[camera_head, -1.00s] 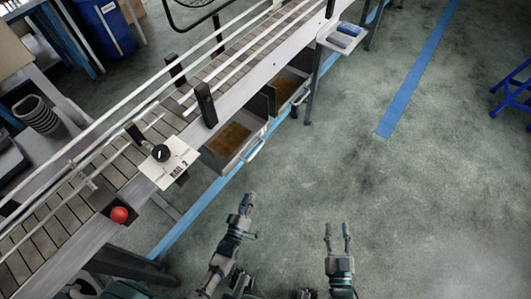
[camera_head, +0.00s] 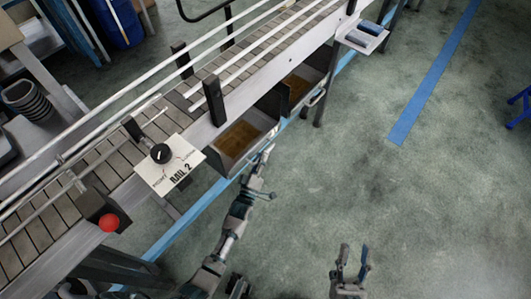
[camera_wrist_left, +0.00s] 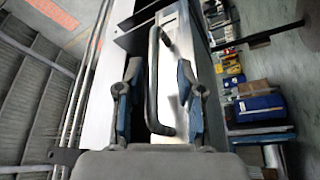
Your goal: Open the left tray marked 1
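The left tray (camera_head: 245,158) hangs under the conveyor, with a brown interior visible from above. No number can be read on it. My left gripper (camera_head: 264,157) is at its front face and covers its handle in the head view. In the left wrist view, a grey bar handle (camera_wrist_left: 153,85) stands between the spread fingers of my left gripper (camera_wrist_left: 158,80). Gaps show on both sides, so the fingers are open around it, not clamped. My right gripper (camera_head: 353,256) is open and empty above the floor.
A second tray (camera_head: 297,88) with its own handle is just beyond, to the right. The conveyor (camera_head: 120,160) carries a "RAIL 2" dial panel (camera_head: 170,165) and a red button (camera_head: 109,222). A small shelf (camera_head: 361,38) juts out farther back.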

